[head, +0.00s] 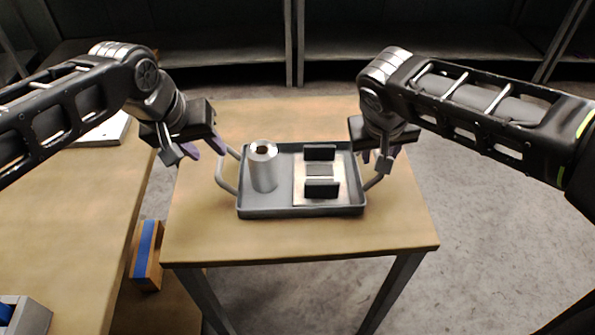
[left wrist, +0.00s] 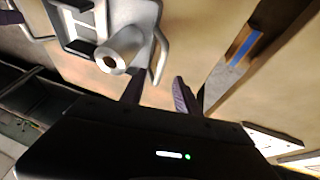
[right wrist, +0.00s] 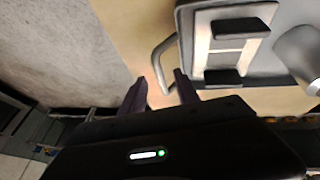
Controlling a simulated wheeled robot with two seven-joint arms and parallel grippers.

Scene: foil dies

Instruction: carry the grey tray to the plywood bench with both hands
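The grey tray (head: 280,211) lies flat on a wood-topped table. It carries a silver cylinder (head: 263,172) at its left and a pale plate with dark upright blocks (head: 320,187) at its right. It has a bar handle at each end, left (head: 222,178) and right (head: 374,182). My left gripper (head: 199,148) is open and empty, up and left of the left handle; that handle (left wrist: 166,48) shows just beyond its fingertips. My right gripper (head: 377,160) is open at the right handle; that handle (right wrist: 156,60) lies between its fingertips in the right wrist view, with no grip on it.
The table (head: 300,240) has bare wood around the tray. A second wood-topped bench (head: 75,205) stands at the left, with a white flat object (head: 103,132) and a grey box (head: 30,318) on it. A blue-striped wooden block (head: 147,255) sits in the gap. Grey floor is open at right.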

